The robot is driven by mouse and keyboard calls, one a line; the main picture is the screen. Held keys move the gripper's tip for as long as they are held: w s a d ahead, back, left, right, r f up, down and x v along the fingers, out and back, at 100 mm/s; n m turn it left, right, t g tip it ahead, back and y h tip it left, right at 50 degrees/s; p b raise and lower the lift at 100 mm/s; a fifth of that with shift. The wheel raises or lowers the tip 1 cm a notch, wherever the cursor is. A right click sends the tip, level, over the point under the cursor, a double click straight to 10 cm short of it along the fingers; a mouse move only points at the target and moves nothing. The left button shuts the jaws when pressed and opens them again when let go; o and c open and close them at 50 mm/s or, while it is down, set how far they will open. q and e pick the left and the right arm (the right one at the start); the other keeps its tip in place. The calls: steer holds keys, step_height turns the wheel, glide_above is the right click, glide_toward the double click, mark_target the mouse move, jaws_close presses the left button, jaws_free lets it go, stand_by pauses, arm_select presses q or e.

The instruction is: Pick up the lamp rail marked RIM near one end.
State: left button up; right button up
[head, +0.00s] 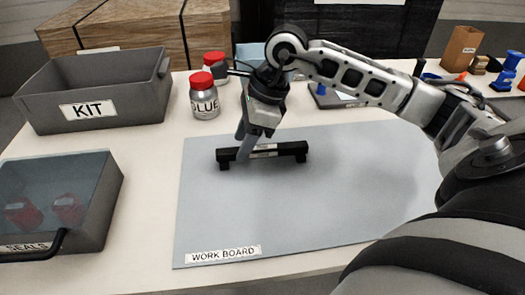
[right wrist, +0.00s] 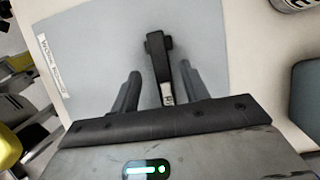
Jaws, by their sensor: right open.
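The lamp rail (head: 290,149) is a black bar with a short foot at each end and a small pale label near its middle, too small to read surely. It lies on the grey work board (head: 330,215). My right gripper (head: 243,150) is open and points down at the rail, left of its label. In the right wrist view the rail (right wrist: 158,60) runs between the two open fingers (right wrist: 160,72), with a gap on each side. Whether the fingertips reach the board is unclear. My left gripper is not in view.
A grey KIT bin (head: 110,93) stands at the back left, with a SEALS box (head: 100,195) in front of it. Red-lidded jars (head: 204,100), one reading BLUE, stand behind the board. Small tools lie at the far right. The board's front and right are clear.

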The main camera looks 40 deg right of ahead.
steer(key=x, duration=0.3)
steer(key=shift+w+f, duration=0.1)
steer(key=shift+f, duration=0.05)
steer(key=shift+f+b, duration=0.25)
steer(key=shift+b, duration=0.15)
stand_by(0.3)
jaws_close()
